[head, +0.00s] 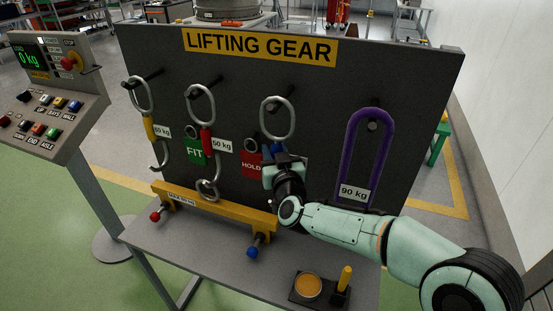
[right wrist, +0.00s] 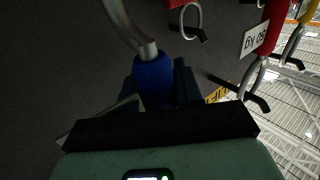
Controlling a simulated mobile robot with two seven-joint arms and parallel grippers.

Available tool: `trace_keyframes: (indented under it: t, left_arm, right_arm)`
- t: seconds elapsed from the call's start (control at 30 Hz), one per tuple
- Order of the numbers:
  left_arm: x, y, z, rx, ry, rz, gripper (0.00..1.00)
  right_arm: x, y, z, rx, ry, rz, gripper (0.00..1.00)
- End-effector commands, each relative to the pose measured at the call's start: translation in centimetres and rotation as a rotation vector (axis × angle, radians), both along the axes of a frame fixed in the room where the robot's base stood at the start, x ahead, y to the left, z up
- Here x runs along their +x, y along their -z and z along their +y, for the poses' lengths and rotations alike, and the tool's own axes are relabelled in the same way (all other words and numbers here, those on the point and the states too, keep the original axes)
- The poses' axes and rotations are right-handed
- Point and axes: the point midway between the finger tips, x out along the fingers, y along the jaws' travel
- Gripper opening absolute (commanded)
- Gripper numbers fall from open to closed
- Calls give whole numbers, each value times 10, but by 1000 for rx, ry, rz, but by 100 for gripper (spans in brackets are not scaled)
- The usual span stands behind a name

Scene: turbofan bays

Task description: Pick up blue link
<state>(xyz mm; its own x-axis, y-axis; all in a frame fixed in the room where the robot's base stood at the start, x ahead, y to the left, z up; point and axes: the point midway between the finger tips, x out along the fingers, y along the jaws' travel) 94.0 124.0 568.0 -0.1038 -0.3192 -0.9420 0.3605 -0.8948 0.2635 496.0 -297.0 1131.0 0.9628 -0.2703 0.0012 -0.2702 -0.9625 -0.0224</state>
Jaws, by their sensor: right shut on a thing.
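The blue link hangs from the third peg of the lifting gear board. Its steel ring (head: 277,118) is around the peg in the head view, and its blue sleeve (right wrist: 153,80) fills the middle of the right wrist view. My right gripper (head: 282,160) is shut on the blue sleeve, with a dark finger on each side of it in the right wrist view (right wrist: 156,88). The link's lower part is hidden behind my gripper in the head view. My left gripper is not in view.
On the board, the yellow link (head: 149,128) and red link (head: 207,140) hang left, the purple sling (head: 351,150) right. A red HOLD tag (head: 251,166) is close beside my gripper.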

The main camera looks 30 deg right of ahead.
Motion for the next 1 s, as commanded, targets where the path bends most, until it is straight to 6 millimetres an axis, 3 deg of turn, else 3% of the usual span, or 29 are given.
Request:
trace_keyframes:
  t: [0.27,0.67,1.0]
  left_arm:
    - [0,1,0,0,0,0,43]
    - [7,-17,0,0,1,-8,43]
    - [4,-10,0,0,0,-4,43]
  right_arm:
    - [-3,-12,5,-3,-2,-7,0]
    - [-3,-75,4,-2,0,-8,0]
    - [-44,-72,53,-4,-4,-4,0]
